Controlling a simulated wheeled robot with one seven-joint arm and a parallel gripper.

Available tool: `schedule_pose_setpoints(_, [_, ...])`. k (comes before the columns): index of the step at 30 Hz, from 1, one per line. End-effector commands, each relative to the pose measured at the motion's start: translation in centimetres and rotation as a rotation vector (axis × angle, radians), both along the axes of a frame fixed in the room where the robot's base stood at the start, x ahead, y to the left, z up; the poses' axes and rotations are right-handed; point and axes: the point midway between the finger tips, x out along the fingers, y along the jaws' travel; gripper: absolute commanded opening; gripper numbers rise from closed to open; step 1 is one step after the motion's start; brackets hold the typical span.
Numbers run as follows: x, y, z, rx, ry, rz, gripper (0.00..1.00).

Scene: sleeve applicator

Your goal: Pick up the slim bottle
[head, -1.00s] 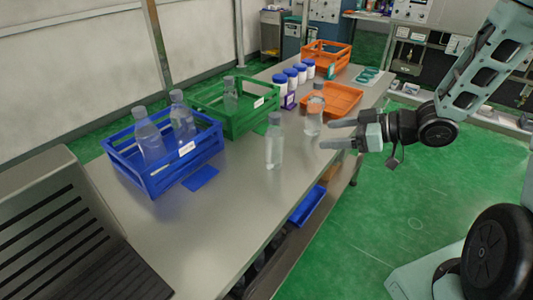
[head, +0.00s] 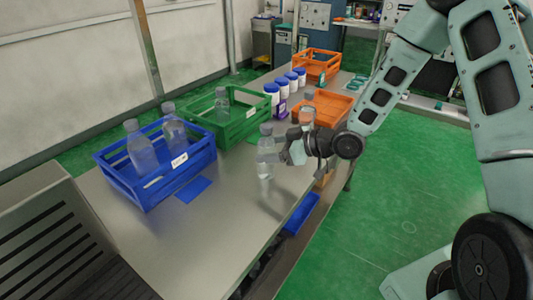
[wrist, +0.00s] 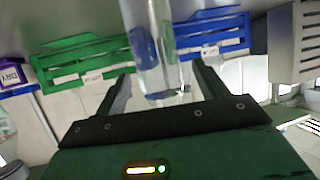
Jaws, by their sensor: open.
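A clear slim bottle with a grey cap (head: 265,144) stands upright on the steel table. My gripper (head: 273,148) has come in from the right at the bottle's height, and its fingers partly cover the bottle in the head view. In the wrist view the bottle (wrist: 153,45) is between the two spread fingers of my gripper (wrist: 161,75), with gaps visible on both sides. The gripper is open and not closed on it. A second clear bottle (head: 307,108) stands just behind, near the orange tray, partly hidden by my gripper.
A blue crate (head: 145,192) with two bottles and a green crate (head: 240,127) with one bottle stand along the left side. White jars with blue lids (head: 281,98) and an orange tray (head: 332,104) are farther back. The table (head: 215,235) is clear in front.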

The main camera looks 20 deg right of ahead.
Motion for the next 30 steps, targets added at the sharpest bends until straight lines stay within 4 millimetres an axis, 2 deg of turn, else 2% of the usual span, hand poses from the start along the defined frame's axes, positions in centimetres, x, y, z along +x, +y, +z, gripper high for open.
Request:
schedule_pose_setpoints(4, [0.89,1.03,-0.54,-0.001,-0.001,0.000,0.72])
schedule_pose_setpoints(11, [1.02,1.15,-0.68,-0.001,-0.001,-0.001,0.72])
schedule_pose_setpoints(12, [1.01,1.14,-0.68,-0.001,-0.001,-0.001,0.69])
schedule_pose_setpoints(18, [1.00,1.13,-0.68,-0.001,-0.001,-0.001,0.15])
schedule_pose_setpoints(30, [1.06,1.10,0.10,-0.001,-0.004,-0.001,0.15])
